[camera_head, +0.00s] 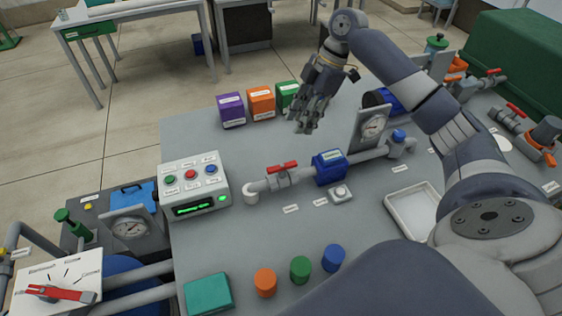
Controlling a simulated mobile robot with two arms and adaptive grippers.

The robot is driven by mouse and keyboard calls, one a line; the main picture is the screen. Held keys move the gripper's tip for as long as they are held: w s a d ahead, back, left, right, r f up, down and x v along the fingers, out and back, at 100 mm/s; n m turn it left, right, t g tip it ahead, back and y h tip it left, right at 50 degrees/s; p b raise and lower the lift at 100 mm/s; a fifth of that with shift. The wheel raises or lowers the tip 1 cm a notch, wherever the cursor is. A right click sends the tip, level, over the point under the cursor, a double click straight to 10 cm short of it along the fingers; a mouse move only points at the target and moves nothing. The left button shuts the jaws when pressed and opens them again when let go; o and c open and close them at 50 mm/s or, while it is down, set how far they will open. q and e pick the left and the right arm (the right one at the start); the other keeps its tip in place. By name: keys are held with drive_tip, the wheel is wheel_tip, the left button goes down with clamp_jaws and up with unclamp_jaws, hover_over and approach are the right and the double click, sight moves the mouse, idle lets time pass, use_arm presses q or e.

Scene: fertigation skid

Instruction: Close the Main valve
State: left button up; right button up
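Several valves show, but the small labels are too blurred for me to tell which one is the Main valve. A red-handled valve (283,168) sits on the grey pipe in the middle of the bench, its handle roughly along the pipe. A red lever (60,293) sits on a white marked plate at the lower left. More red-handled valves stand at the right, one at the far right (489,76) and one nearer (517,111). My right gripper (304,125) hangs above the bench, behind the middle valve and apart from it. Its finger opening is unclear. My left gripper is out of view.
A control box (194,184) with buttons stands left of the middle valve. A blue meter (329,167) and a gauge (372,125) stand to its right. Purple (231,111) and orange (261,103) containers line the back edge. A white tray (412,212) lies at right.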

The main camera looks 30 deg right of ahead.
drive_tip(key=b, duration=0.4)
approach(283, 166)
drive_tip(key=v, duration=0.3)
drive_tip(key=p+x, duration=0.1)
drive_tip(key=x, duration=0.9)
drive_tip(key=shift+w+p, duration=0.1)
drive_tip(key=shift+p, duration=0.3)
drive_tip(key=shift+a+f, duration=0.15)
drive_tip(key=shift+f, duration=0.3)
clamp_jaws()
